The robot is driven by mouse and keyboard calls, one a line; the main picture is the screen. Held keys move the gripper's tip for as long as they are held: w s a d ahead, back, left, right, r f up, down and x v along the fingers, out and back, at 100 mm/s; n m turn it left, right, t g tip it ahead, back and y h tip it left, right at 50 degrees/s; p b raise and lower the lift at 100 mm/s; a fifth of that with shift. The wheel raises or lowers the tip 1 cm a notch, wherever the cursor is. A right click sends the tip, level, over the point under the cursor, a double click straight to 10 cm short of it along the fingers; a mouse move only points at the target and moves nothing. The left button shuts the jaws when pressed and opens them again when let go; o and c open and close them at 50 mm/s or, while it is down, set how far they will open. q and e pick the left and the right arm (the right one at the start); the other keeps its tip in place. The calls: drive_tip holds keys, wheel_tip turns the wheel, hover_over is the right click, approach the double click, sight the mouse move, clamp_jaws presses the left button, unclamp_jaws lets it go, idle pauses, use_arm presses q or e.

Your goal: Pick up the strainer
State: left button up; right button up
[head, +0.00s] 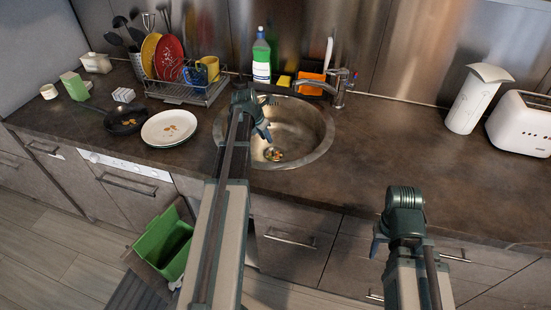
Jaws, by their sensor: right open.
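The strainer (274,154) appears to be the small round piece at the bottom of the round metal sink (313,150), with colourful food scraps on it. My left gripper (264,133) is over the left part of the sink, above and slightly left of the strainer, apparently apart from it. Its fingers are small and seen from behind, so its opening is unclear. My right gripper (377,246) is open and empty in front of the counter's front edge, right of the sink. Its fingers are mostly hidden by its wrist.
The faucet (343,86) stands behind the sink on the right. A plate (169,128) with scraps and a pan (125,120) lie left. A dish rack (187,90) stands behind them. An open green bin (163,243) is below.

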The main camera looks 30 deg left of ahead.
sight(273, 150)
use_arm(q)
drive_tip(key=b+x, duration=1.1)
drive_tip(key=x, duration=0.2)
drive_tip(key=shift+f+b, duration=0.2)
drive_tip(key=shift+b, duration=0.2)
drive_tip(key=shift+r, duration=0.15)
drive_tip(key=shift+c, duration=0.2)
clamp_jaws()
